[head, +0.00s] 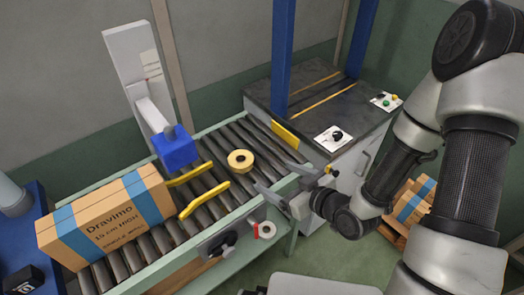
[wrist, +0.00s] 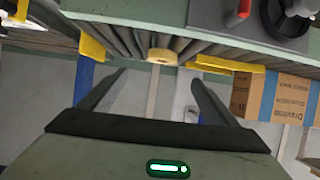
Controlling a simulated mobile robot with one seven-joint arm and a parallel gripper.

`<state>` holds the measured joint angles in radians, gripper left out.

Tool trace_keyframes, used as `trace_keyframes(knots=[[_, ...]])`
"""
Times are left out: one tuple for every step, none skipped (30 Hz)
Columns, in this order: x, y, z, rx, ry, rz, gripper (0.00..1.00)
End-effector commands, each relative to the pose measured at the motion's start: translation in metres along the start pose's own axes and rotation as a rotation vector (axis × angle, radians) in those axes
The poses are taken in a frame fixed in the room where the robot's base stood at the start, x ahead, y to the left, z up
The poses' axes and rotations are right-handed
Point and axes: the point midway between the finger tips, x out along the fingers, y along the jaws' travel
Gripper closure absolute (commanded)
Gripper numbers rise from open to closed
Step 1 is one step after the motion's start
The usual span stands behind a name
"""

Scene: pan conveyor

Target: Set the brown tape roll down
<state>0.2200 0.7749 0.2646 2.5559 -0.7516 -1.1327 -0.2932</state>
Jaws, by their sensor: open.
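The tape roll (head: 240,161), tan-yellow with a round core, lies flat on the conveyor's rollers, right of the two yellow guide rails. It also shows in the wrist view (wrist: 162,57), edge-on at the rollers, between and beyond my fingertips. My gripper (head: 266,174) is open and empty, at the conveyor's near side, just right of the roll. Its two fingers point toward the roll and stand apart from it. In the wrist view my spread fingers (wrist: 160,76) have nothing between them.
The roller conveyor (head: 196,217) carries a cardboard box (head: 108,211) with blue bands at left. Yellow guides (head: 204,199) and a blue-headed device (head: 174,147) stand between box and roll. A dark machine table (head: 310,95) with blue posts is behind right. Boxes (head: 411,203) sit low at right.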

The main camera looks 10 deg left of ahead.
Motion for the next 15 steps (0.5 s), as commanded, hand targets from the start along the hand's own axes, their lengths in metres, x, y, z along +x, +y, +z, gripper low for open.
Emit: trace_keyframes(knots=[[0.001, -0.004, 0.000, 0.010, 0.016, -0.008, 0.17], [0.003, -0.005, 0.000, 0.012, 0.024, -0.010, 0.17], [0.006, -0.006, 0.001, 0.012, 0.031, -0.012, 0.17], [0.009, -0.006, 0.001, 0.011, 0.034, -0.013, 0.17], [0.013, -0.007, 0.002, 0.011, 0.034, -0.013, 0.17], [0.019, -0.006, 0.003, 0.009, 0.034, -0.012, 0.17], [0.023, -0.006, 0.004, 0.007, 0.035, -0.012, 0.17], [0.028, -0.007, 0.005, 0.008, 0.035, -0.013, 0.17], [0.035, -0.007, 0.000, 0.010, 0.034, -0.013, 0.17], [0.041, -0.007, -0.002, 0.011, 0.033, -0.015, 0.17], [0.047, -0.008, -0.002, 0.013, 0.031, -0.014, 0.17], [0.056, -0.008, -0.002, 0.012, 0.031, -0.015, 0.17], [0.063, -0.008, -0.003, 0.012, 0.031, -0.014, 0.17], [0.070, -0.008, -0.003, 0.013, 0.031, -0.013, 0.17], [0.079, -0.008, -0.003, 0.012, 0.031, -0.014, 0.17]])
